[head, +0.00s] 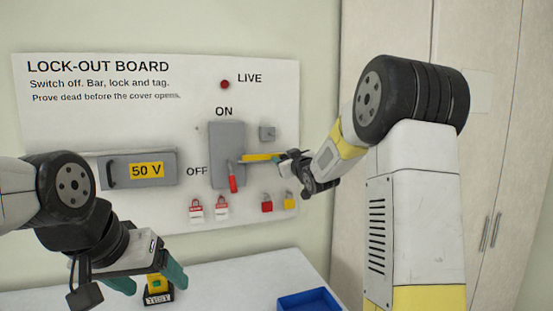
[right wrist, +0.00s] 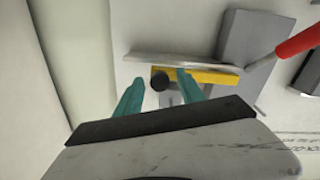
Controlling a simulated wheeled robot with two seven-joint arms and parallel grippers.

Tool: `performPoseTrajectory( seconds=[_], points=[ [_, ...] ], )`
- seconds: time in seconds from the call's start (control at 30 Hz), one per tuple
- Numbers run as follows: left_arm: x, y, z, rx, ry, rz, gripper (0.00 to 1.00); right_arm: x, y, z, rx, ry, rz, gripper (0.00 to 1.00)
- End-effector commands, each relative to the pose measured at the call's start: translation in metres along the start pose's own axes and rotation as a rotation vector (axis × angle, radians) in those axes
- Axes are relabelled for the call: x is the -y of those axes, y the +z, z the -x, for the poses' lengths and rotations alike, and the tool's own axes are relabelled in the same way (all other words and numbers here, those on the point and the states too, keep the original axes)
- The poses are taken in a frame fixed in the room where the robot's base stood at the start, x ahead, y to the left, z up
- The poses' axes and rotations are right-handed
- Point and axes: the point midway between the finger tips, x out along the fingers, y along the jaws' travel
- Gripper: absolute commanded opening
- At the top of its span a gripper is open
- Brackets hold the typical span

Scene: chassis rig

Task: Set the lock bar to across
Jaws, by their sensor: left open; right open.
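The yellow lock bar (head: 260,157) lies level at the right side of the grey switch box (head: 227,140), its left end near the switch lever. The lever's red handle (head: 233,184) points down, beside OFF. In the right wrist view the bar (right wrist: 215,77) has a black knob (right wrist: 160,82) at one end. My right gripper (head: 290,162) is open at the knob end; its teal fingers (right wrist: 160,94) stand on either side of the knob, contact unclear. My left gripper (head: 148,280) is open, low over the table, away from the bar.
A 50 V cover (head: 138,170) is at left. A yellow and black device (head: 157,288) stands near my left gripper. A blue tray (head: 310,301) lies on the table.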

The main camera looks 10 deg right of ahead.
Motion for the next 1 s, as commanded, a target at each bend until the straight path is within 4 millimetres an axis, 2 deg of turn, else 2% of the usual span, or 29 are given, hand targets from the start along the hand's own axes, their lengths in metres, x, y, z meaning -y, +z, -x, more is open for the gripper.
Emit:
performPoseTrajectory(
  seconds=[0.33,0.57,1.0],
  points=[
    [0.0,0.0,0.0,0.0,0.0,0.0,0.76,0.0001,-0.0001,-0.0055,0.0,0.0,0.0,0.46],
    [0.0,0.0,0.0,0.0,0.0,0.0,0.76,0.0002,-0.0001,-0.0054,0.0,0.0,0.0,0.01],
    [0.0,0.0,0.0,0.0,0.0,0.0,0.76,0.0001,0.0,-0.0052,0.0,0.0,0.0,0.0]
  ],
)
